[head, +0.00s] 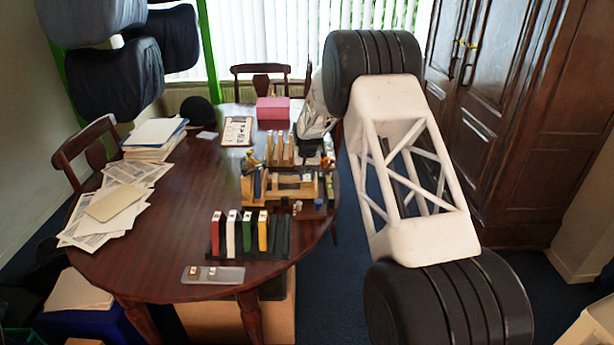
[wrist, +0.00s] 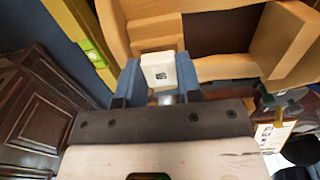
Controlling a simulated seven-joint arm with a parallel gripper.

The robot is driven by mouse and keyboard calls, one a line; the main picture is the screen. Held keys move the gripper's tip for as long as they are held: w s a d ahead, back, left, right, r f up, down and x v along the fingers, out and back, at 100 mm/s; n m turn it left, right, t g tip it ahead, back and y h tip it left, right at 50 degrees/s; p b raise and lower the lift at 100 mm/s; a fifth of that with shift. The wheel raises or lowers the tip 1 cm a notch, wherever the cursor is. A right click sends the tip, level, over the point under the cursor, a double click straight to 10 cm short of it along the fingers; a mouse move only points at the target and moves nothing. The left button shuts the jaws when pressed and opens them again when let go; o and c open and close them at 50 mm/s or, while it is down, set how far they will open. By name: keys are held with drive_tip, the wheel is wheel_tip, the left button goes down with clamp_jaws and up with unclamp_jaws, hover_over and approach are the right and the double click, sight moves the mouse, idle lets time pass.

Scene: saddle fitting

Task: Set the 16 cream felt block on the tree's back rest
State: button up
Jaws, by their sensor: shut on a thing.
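My gripper (wrist: 157,76) has blue fingers shut on a small cream block (wrist: 158,71) with a dark printed mark, too small to read for sure. Behind the block in the wrist view is the wooden tree (wrist: 115,32), with light stepped wood just beyond the block. I cannot tell whether the block touches the wood. In the head view the wooden tree (head: 290,187) stands on the right part of the table, and my wrist is above its back right end. The block and fingertips are not clear there.
A dark rack (head: 280,240) holds red, white, green and yellow upright pieces in front of the tree. A grey tray (head: 228,275) with two small blocks lies at the table's front edge. Wooden uprights (head: 280,148) and a pink box (head: 272,108) stand behind.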

idle(0.3)
drive_tip(key=o, duration=0.9)
drive_tip(key=shift+d, duration=0.15)
drive_tip(key=shift+c, duration=0.3)
drive_tip(key=shift+c, duration=1.4)
drive_tip(key=shift+o, duration=0.2)
